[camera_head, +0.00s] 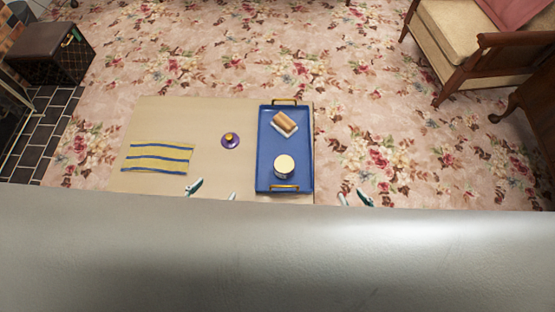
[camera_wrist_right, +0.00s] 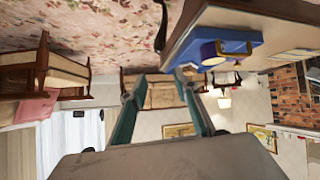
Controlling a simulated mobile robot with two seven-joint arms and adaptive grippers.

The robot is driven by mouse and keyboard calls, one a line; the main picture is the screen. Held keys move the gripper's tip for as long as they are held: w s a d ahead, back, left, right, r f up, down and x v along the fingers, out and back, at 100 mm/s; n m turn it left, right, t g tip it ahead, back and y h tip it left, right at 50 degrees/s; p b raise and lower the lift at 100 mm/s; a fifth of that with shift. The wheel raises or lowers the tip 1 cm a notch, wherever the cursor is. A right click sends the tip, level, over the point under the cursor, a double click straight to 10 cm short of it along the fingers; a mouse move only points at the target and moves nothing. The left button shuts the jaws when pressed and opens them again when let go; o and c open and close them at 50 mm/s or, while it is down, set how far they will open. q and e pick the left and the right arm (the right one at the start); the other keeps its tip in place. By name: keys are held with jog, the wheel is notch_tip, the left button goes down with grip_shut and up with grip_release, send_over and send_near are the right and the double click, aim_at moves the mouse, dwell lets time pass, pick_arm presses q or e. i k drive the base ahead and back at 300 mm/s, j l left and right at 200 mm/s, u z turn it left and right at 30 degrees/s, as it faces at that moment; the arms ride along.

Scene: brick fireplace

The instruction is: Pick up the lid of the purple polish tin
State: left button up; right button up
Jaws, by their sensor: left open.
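The purple lid (camera_head: 231,141) with a gold knob on top lies flat on the table, left of the blue tray. The round tin (camera_head: 284,167) with a cream top stands in the tray's near half; its purple side also shows in the right wrist view (camera_wrist_right: 211,53). My left gripper (camera_head: 213,192) is open and empty at the table's near edge, on the near side of the lid and apart from it. My right gripper (camera_head: 354,199) is open and empty, right of the tray; its two spread fingers also show in the right wrist view (camera_wrist_right: 158,85).
The blue tray (camera_head: 263,150) with gold handles sits at the right of the beige table (camera_head: 207,112). A brush (camera_head: 285,122) lies in its far half. A striped cloth (camera_head: 157,157) lies at the left. Bare tabletop surrounds the lid. An armchair (camera_head: 458,45) stands far right.

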aim_at(230, 140)
jog(key=j, duration=1.65)
